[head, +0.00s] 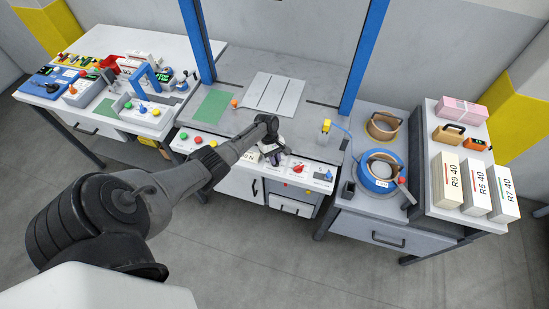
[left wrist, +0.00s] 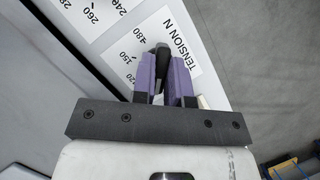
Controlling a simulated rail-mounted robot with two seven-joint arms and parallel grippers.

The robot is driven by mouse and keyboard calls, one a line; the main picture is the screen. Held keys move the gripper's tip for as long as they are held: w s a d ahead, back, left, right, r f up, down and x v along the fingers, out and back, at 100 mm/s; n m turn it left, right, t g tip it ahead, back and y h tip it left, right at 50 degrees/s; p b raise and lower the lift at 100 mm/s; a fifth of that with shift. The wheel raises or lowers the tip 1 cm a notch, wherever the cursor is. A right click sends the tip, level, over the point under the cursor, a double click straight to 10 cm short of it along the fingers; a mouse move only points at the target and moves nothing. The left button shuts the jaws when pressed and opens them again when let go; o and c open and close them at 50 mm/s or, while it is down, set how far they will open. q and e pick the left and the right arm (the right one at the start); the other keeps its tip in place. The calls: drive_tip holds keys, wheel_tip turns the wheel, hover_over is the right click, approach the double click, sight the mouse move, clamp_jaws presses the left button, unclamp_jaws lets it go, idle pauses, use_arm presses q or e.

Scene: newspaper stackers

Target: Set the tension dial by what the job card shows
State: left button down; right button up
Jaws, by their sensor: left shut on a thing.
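My left gripper (head: 271,153) is over the front control panel of the middle bench. In the left wrist view its purple fingers (left wrist: 166,80) are shut on a dark knob (left wrist: 162,52), the tension dial. A white scale plate (left wrist: 132,62) marked TENSION N lies around it, with 120, 150 and 180 readable close to the knob. A second scale with 240 and 260 shows at the upper left. The fingers hide most of the dial, and its exact setting cannot be read. I cannot pick out the job card. My right gripper is not in view.
Coloured buttons (head: 184,136) sit on the panel left of the gripper, and a blue knob (head: 329,175) is at its right end. A blue strap coil (head: 380,171) and labelled boxes (head: 475,188) stand at the right. Blue uprights (head: 364,55) frame the middle bench.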

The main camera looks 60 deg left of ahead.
use_arm(q)
drive_tip(key=shift+f, duration=0.1)
idle(0.5)
drive_tip(key=c, duration=1.1)
unclamp_jaws()
drive_tip(key=shift+d, duration=0.1)
drive_tip(key=shift+c, duration=0.2)
drive_tip(key=p+v, duration=0.2)
drive_tip(key=v, duration=1.2)
drive_tip(key=shift+d, duration=0.1)
